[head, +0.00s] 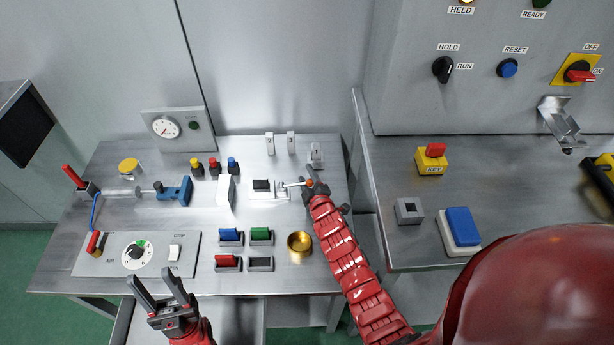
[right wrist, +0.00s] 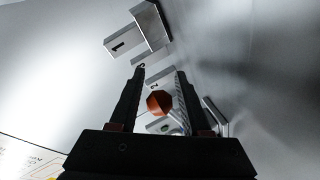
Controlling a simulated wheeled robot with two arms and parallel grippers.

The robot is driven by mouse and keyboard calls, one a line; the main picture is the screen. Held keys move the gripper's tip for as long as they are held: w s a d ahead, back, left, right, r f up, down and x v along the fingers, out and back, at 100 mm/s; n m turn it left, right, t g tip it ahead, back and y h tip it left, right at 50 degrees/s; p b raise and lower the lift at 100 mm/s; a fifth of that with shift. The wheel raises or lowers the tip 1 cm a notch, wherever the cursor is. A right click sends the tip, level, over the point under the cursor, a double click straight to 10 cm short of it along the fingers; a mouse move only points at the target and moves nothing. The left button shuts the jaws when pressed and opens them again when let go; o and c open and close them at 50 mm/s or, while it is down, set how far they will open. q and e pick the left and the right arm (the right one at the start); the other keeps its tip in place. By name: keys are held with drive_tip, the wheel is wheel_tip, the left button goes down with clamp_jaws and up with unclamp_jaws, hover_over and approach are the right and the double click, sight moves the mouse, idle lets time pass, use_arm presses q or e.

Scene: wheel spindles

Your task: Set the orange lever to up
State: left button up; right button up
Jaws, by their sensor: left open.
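The orange lever's knob (head: 309,183) sits at the tip of a thin metal rod at the right part of the left bench, beside a white-based block with a black top (head: 262,187). The rod points right in the head view. My right gripper (head: 313,178) is at the knob. In the right wrist view the orange knob (right wrist: 160,102) shows between the two fingers of the right gripper (right wrist: 160,75), with visible space around it. My left gripper (head: 160,280) is open and empty, at the front of the left bench.
Two metal plates (head: 280,143) and a small metal fixture (head: 317,153) stand behind the knob. A brass bowl (head: 300,243) and several coloured rockers (head: 245,248) are nearer the front. A dial panel (head: 137,254) is left. A second bench (head: 400,250) is right, past a gap.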

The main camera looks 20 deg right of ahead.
clamp_jaws()
idle(1.1)
